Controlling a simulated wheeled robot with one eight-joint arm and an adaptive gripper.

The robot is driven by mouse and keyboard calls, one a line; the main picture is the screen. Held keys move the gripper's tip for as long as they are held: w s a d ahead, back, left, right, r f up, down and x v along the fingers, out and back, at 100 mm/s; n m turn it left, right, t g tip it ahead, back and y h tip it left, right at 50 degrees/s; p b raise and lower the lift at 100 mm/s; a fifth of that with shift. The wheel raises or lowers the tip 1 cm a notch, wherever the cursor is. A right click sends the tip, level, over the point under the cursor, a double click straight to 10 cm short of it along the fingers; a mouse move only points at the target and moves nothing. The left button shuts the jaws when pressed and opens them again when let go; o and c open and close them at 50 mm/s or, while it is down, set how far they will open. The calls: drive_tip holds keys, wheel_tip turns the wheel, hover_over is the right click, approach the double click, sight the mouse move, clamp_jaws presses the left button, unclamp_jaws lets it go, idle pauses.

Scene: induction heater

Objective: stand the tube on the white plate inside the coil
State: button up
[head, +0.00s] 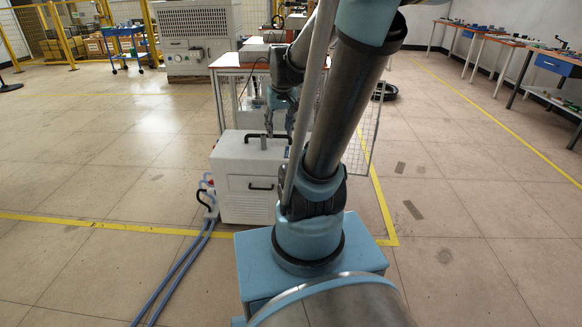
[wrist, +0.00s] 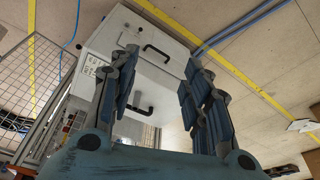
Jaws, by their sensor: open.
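I cannot make out the tube, the white plate or the coil in either view; my arm hides part of the workplace in the head view. My gripper (head: 280,122) hangs over the white cabinet (head: 240,165), in front of the table with the orange edge (head: 226,66). In the wrist view my gripper (wrist: 160,70) is open, its blue-padded fingers wide apart with nothing between them. Behind the fingers the white cabinet (wrist: 150,68) shows two black handles.
A wire mesh panel (head: 364,135) stands right of the cabinet. Blue hoses (head: 185,270) run from it across the floor. A large grey machine (head: 197,35) and a blue trolley (head: 124,45) stand behind. Workbenches (head: 500,42) line the right. Open floor lies on both sides.

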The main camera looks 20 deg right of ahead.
drive_tip(key=s+f, duration=0.2)
drive_tip(key=s, duration=0.5)
drive_tip(key=s+f, duration=0.3)
drive_tip(key=s, duration=0.5)
drive_tip(key=shift+m+g, duration=0.3)
drive_tip(key=shift+g, duration=0.1)
drive_tip(key=shift+s+d+f, duration=0.1)
drive_tip(key=shift+s+f, duration=0.25)
drive_tip(key=shift+s, duration=0.15)
drive_tip(key=shift+c, duration=1.3)
drive_tip(key=shift+d, duration=0.1)
